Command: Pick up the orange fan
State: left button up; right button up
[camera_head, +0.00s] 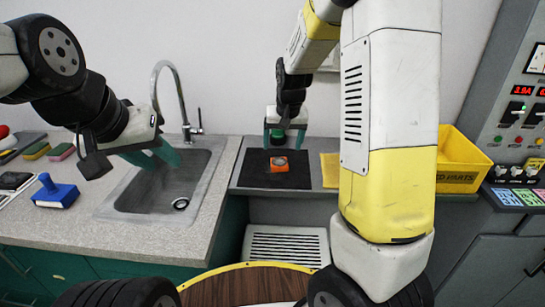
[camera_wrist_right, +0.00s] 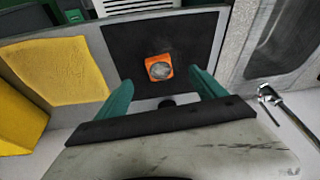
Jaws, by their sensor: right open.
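The orange fan (camera_head: 278,164) is a small square block with a round grey centre, lying on a black mat (camera_head: 262,178) to the right of the sink. In the right wrist view the fan (camera_wrist_right: 159,68) lies between and beyond the two teal fingers. My right gripper (camera_head: 286,142) is open and empty, pointing down just behind the fan in the head view. It also shows in the right wrist view (camera_wrist_right: 160,92). My left gripper (camera_head: 163,157) is over the sink, well left of the fan; its teal fingers are partly hidden, and I cannot tell how far apart they are.
A grey sink (camera_head: 118,200) with a tall faucet (camera_head: 172,92) is left of the mat. A blue-handled tool (camera_head: 56,192) and sponges (camera_head: 60,151) lie further left. A yellow cloth (camera_wrist_right: 68,70) lies beside the mat. A yellow bin (camera_head: 462,160) and control panel (camera_head: 515,110) stand right.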

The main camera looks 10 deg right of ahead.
aim_at(279, 161)
jog(key=shift+h, duration=0.3)
jog(key=x, duration=0.4)
jog(key=w+x, duration=0.1)
jog(key=x, duration=0.3)
jog(key=w+x, duration=0.1)
jog(key=x, duration=0.3)
jog(key=shift+w+r, duration=0.2)
jog(key=shift+r, duration=0.15)
jog(key=c, duration=1.5)
jog(key=shift+o, duration=0.2)
jog(key=shift+r, duration=0.1)
